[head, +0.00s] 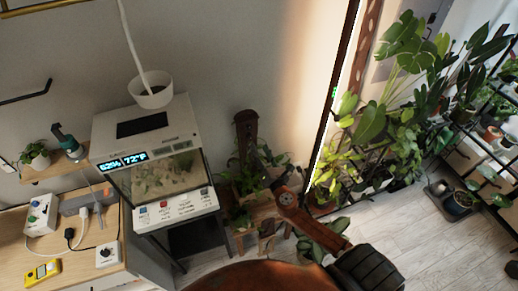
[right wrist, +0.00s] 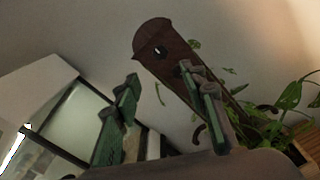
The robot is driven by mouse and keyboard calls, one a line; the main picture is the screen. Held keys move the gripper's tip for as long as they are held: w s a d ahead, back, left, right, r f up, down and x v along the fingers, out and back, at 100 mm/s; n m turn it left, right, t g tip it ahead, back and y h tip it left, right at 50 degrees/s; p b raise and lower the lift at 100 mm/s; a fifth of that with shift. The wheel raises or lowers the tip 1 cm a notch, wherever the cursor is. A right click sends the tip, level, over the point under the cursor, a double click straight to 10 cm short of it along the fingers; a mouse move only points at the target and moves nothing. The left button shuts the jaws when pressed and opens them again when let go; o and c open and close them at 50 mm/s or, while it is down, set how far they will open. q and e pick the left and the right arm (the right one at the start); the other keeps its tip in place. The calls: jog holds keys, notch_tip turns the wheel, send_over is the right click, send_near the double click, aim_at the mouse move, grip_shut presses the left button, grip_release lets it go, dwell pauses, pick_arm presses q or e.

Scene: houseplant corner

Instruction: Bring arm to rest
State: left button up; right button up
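My right arm (head: 312,222) reaches from the bottom right toward the plant stand in the head view. Its gripper (head: 264,169) is small and dark there, in front of the potted plants. In the right wrist view, the two green-padded fingers (right wrist: 165,105) stand well apart. I see nothing held between them. My left gripper is not in view.
A wooden bench (head: 70,250) holds sockets and a yellow meter (head: 42,272). Leafy plants (head: 370,140) crowd the right.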

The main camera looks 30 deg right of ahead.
dwell(0.3)
jog(key=s+d+f+m+g, duration=0.25)
jog(key=s+f+m, duration=0.2)
jog(key=f, duration=0.85)
jog(key=s+d+f+m+g+y, duration=0.1)
jog(key=s+f+m+g, duration=0.35)
jog(key=f, duration=0.85)
jog(key=s+d+f+m+g, duration=0.25)
jog(key=s+f, duration=0.35)
jog(key=f, duration=0.8)
jog(key=s+a+f+m+g+y, duration=0.1)
jog(key=s+a+f+m, duration=0.3)
jog(key=s+f, duration=0.4)
jog(key=s+a+f+m+g+y, duration=0.1)
jog(key=s+a+f+m+g, duration=0.2)
jog(key=s+f, duration=0.5)
jog(key=s+a+f+m+g+y, duration=0.1)
jog(key=s+a+f+m+g, duration=0.2)
jog(key=s, duration=2.1)
jog(key=a+f+m, duration=0.3)
jog(key=f+m, duration=0.1)
jog(key=f, duration=0.1)
jog(key=shift+s+f, duration=0.2)
jog(key=shift+f, duration=0.15)
jog(key=shift+m, duration=0.25)
jog(key=shift+c, duration=0.3)
